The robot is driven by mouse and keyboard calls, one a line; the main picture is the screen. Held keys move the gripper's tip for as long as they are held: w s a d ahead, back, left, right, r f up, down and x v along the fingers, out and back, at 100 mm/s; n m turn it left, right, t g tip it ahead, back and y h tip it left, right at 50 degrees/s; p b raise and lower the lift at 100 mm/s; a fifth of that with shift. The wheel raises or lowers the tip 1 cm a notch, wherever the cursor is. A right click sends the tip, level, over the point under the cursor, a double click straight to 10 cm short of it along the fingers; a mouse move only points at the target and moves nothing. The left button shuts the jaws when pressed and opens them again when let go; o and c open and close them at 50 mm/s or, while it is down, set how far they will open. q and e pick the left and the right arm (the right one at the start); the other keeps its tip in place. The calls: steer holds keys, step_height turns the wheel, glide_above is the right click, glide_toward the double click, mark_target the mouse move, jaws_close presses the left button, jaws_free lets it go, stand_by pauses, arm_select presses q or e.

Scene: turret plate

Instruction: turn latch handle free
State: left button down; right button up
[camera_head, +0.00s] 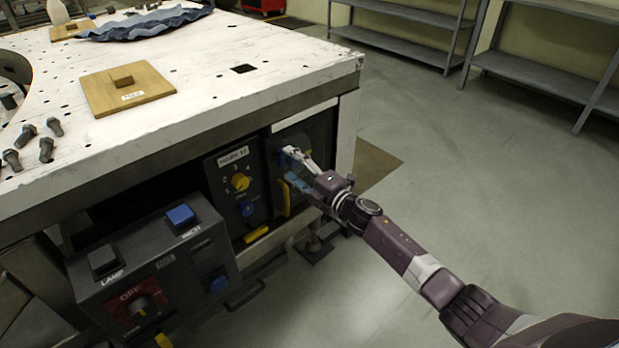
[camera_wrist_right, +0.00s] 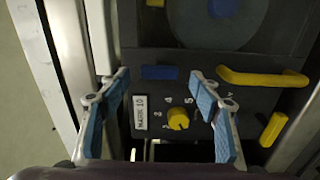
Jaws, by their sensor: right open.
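A yellow bar-shaped latch handle (camera_wrist_right: 262,77) with a bent end is in the right wrist view, beyond my right fingertips toward the right. In the head view, the handle (camera_head: 284,196) shows as a yellow strip just left of my right gripper. My right gripper (camera_head: 293,163) is in front of the table's side; its two blue-padded fingers (camera_wrist_right: 160,82) are apart with nothing between them. Whether a finger touches the handle cannot be told. A yellow knob (camera_wrist_right: 178,119) is on the dark panel beside a white label (camera_wrist_right: 140,112). My left gripper is not in view.
A yellow block (camera_head: 256,234) sits low on the panel. A dark control box (camera_head: 165,260) with a blue button (camera_head: 181,215) juts out at the front left. The white table top (camera_head: 200,55) overhangs the panels. Open floor (camera_head: 480,190) lies to the right.

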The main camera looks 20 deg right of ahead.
steer(key=v, duration=0.9)
steer(key=shift+s, duration=0.15)
